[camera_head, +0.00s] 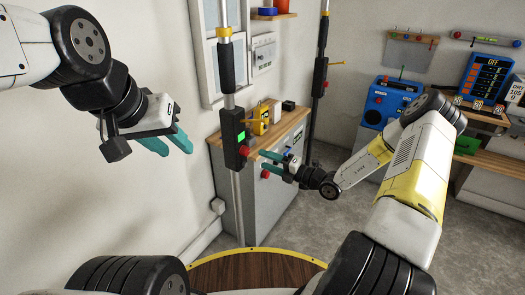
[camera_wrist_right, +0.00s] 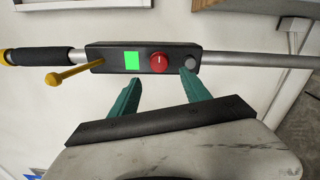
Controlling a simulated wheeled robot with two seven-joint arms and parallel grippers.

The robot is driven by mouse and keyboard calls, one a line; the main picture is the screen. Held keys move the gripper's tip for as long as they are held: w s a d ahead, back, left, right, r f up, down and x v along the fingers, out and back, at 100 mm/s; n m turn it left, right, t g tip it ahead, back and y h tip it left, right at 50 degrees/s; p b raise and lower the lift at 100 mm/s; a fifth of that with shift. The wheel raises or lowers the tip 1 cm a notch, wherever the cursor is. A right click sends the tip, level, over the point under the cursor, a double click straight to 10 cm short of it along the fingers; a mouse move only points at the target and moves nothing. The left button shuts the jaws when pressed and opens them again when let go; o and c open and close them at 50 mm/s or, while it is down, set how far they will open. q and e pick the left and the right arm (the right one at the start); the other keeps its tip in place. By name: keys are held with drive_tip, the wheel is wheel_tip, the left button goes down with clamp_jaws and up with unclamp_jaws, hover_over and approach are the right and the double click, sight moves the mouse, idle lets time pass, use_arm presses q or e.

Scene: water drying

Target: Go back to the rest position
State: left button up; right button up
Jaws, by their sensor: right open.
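My left gripper (camera_head: 166,143) is raised at the upper left in the head view, with its two teal fingers apart and nothing between them. My right gripper (camera_head: 268,163) is in the middle of the head view, beside a black control box (camera_head: 233,138) on an upright pole. In the right wrist view my right gripper (camera_wrist_right: 156,96) is open, its teal fingertips pointing at the box. The box has a lit green screen (camera_wrist_right: 132,61), a red knob (camera_wrist_right: 159,63) and a yellow lever (camera_wrist_right: 75,73). The fingers are empty; whether a fingertip touches the box I cannot tell.
A grey cabinet (camera_head: 265,205) with a wooden top stands behind the pole, with a yellow device (camera_head: 260,121) on it. A second pole (camera_head: 319,85) stands further back. A blue box (camera_head: 389,103) and a wooden bench (camera_head: 485,160) are at the right. Grey floor (camera_head: 320,230) lies between.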

drive_tip(key=shift+r, duration=0.1)
drive_tip(key=s+a+r+n+g+h, duration=0.2)
drive_tip(key=s+r+n+g, duration=0.3)
drive_tip(key=s+r+n, duration=0.45)
drive_tip(key=s+a+r+n+g+h, duration=0.15)
drive_tip(key=s+r+n+g, duration=0.4)
drive_tip(key=n, duration=0.75)
drive_tip(key=s+d+r+n+t+h, duration=0.3)
drive_tip(key=s+d+r+n+h, duration=0.1)
drive_tip(key=s+n, duration=0.4)
drive_tip(key=s+d+r+n+t+h, duration=0.3)
drive_tip(key=s+d+r+n+h, duration=0.2)
drive_tip(key=n, duration=0.5)
drive_tip(key=shift+s+d+r, duration=1.1)
drive_tip(key=shift+s+r, duration=0.25)
drive_tip(key=shift+r, duration=0.55)
drive_tip(key=shift+n, duration=0.25)
drive_tip(key=shift+c, duration=0.2)
